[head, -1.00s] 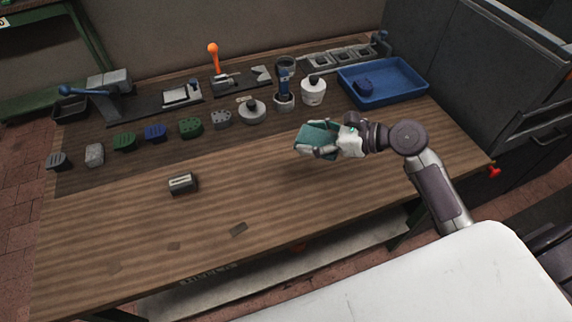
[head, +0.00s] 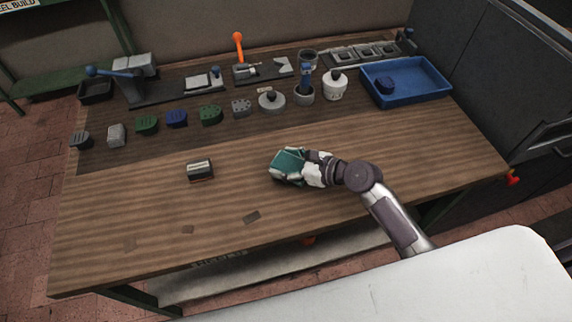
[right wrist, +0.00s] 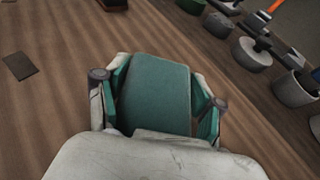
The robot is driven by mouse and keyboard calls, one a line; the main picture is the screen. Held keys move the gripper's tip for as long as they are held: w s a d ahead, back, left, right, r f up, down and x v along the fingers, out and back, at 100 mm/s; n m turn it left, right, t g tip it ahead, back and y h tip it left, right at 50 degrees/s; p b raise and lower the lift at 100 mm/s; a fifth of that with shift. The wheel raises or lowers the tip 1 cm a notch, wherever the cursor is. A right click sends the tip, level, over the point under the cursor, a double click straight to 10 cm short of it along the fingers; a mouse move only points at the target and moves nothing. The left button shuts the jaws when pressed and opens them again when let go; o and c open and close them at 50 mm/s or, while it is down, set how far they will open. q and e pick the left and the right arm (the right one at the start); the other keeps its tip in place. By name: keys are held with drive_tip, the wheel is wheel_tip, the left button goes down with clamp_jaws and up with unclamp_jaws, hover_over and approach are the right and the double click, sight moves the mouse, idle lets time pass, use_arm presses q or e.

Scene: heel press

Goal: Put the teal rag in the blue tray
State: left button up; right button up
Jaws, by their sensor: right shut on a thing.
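The teal rag (head: 289,160) is a folded pad held between the fingers of my right gripper (head: 286,166), over the middle of the workbench. In the right wrist view the rag (right wrist: 155,92) fills the space between the two fingers of the gripper (right wrist: 155,100). I cannot tell how far it is above the wood. The blue tray (head: 425,94) stands at the back right of the bench, well to the right of and behind the rag. A dark blue lump (head: 385,86) lies inside the tray at its left. My left gripper is not in view.
Several heel-shaped blocks (head: 176,118) form a row. A small box (head: 200,170) sits left of my gripper. The front right is clear.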

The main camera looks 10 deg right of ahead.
drive_tip(key=shift+f, duration=0.6)
drive_tip(key=o, duration=1)
drive_tip(key=shift+f, duration=0.15)
drive_tip(key=shift+o, duration=0.2)
